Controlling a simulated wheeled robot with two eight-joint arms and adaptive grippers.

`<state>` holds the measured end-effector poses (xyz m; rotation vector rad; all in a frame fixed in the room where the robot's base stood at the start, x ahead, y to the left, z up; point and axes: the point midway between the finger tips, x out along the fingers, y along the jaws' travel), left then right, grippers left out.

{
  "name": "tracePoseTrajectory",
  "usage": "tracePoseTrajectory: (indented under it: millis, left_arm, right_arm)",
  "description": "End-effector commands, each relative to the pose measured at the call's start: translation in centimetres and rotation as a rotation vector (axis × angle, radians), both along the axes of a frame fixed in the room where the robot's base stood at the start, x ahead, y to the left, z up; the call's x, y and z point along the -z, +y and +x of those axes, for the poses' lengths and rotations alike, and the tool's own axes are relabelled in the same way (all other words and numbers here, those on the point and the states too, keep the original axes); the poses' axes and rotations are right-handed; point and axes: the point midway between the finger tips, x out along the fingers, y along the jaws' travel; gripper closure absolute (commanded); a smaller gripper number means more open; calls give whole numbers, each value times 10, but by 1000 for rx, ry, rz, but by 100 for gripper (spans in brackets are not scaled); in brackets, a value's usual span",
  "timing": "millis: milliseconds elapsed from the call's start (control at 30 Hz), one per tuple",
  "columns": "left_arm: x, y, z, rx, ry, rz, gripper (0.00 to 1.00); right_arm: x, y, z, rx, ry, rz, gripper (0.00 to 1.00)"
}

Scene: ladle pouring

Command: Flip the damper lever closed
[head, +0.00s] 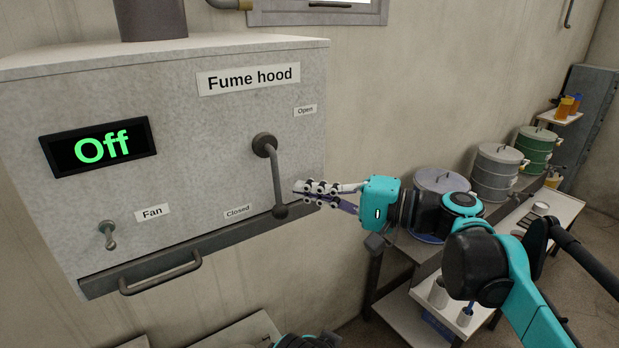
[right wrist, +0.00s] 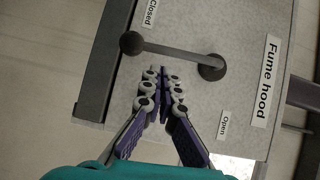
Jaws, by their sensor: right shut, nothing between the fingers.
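The damper lever (head: 274,180) is a dark grey rod with a round knob on the front of the fume hood (head: 200,100). It hangs nearly straight down from its pivot, with the knob just right of the "Closed" label (head: 238,211). The "Open" label (head: 305,110) is above right of the pivot. My right gripper (head: 298,190) is shut and empty, just right of the rod. In the right wrist view, its fingertips (right wrist: 163,74) are close beside the middle of the lever (right wrist: 172,53); I cannot tell whether they touch. My left gripper is not in view.
The display (head: 98,146) reads "Off". A fan switch (head: 107,235) and a bar handle (head: 160,275) are at the hood's lower left. Metal pots (head: 497,170) stand on a side bench at the right, behind my right arm.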

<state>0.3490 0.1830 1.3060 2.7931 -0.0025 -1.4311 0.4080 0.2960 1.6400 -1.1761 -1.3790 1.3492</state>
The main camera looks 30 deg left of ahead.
Motion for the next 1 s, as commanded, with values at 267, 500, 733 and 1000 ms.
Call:
tracePoseTrajectory:
  millis: [267,500,733,1000]
  left_arm:
    - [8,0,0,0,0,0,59]
    - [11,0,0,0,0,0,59]
    - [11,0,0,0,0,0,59]
    - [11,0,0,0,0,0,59]
  right_arm:
    - [-2,-60,15,5,0,0,100]
    - [-4,-93,21,3,0,0,100]
    - [-5,-100,22,0,0,0,100]
    - [-4,-99,22,1,0,0,100]
